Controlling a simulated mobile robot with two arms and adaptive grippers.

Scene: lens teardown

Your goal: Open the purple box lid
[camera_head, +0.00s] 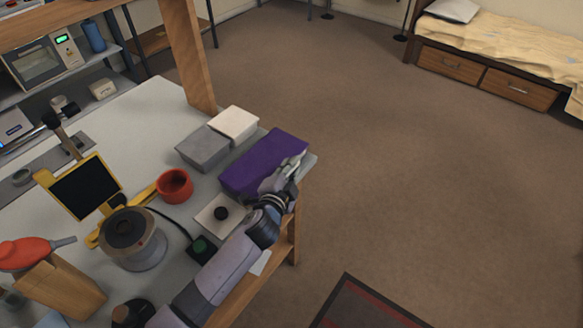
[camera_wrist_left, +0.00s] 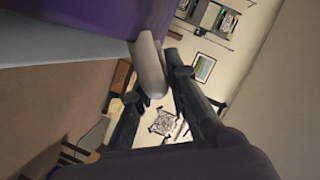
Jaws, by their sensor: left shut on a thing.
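The purple box (camera_head: 248,178) sits at the right edge of the pale table in the head view, and its purple top looks closed. Its purple side (camera_wrist_left: 75,22) fills the upper left of the left wrist view. My left gripper (camera_head: 284,175) is at the box's near right corner. In the wrist view a pale rounded bar (camera_wrist_left: 150,65) sticks out from the box's edge between the fingers of my left gripper (camera_wrist_left: 155,90), which is shut on it. How the bar joins the lid is hidden. My right gripper is not in view.
A grey box (camera_head: 203,149) and a white box (camera_head: 234,123) stand just behind the purple box. A red cup (camera_head: 174,186) and a white pad (camera_head: 218,214) with a black knob-like piece are to its left. Open floor (camera_head: 400,190) lies right of the table.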

